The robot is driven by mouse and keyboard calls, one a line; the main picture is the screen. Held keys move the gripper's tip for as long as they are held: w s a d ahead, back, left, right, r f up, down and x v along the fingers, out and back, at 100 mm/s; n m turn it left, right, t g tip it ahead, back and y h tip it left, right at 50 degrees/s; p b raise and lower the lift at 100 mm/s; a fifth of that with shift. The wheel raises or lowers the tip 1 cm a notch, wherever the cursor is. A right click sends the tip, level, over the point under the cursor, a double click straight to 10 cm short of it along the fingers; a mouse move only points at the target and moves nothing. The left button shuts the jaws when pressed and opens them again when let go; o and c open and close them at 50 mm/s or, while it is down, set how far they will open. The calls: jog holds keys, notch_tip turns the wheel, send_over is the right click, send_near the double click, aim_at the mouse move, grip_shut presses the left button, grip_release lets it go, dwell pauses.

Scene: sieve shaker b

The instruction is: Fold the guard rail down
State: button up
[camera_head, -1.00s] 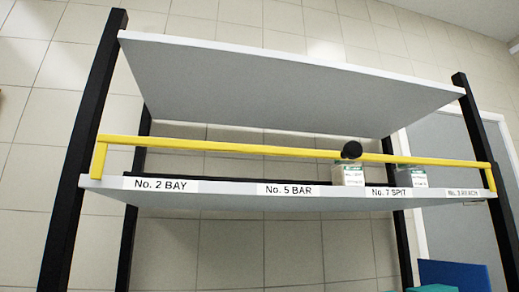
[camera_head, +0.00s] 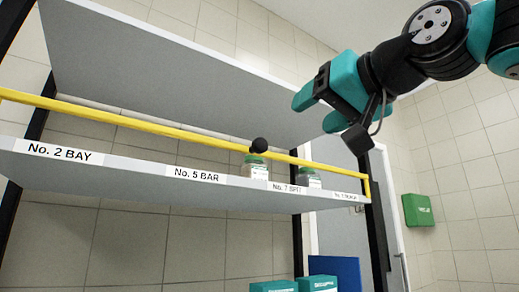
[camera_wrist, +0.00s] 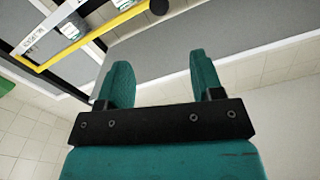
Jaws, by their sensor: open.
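The yellow guard rail (camera_head: 190,132) stands raised along the front edge of the shelf (camera_head: 120,180). A round black knob (camera_head: 259,145) sits on the rail. In the wrist view, part of the rail (camera_wrist: 90,40) and the knob (camera_wrist: 159,6) show at the top, beyond the fingertips. My gripper (camera_head: 312,110), with teal fingers, is above and to the right of the knob, apart from the rail. The gripper is also seen in the wrist view (camera_wrist: 163,72), open with nothing between its fingers.
Two jars, one left (camera_head: 255,169) and one right (camera_head: 308,178), stand on the shelf behind the rail. An upper board (camera_head: 170,75) slopes above. Black posts (camera_head: 376,225) frame the rack. Teal boxes (camera_head: 318,284) and a blue panel (camera_head: 347,272) are below right.

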aim_at(262, 144)
jog(key=p+x, duration=0.5)
jog(key=x, duration=1.1)
jog(key=shift+w+a+p, duration=0.25)
jog(key=shift+w+p, duration=0.05)
jog(key=shift+p, duration=0.05)
jog(key=shift+f, duration=0.1)
jog(key=shift+c, duration=0.4)
grip_shut()
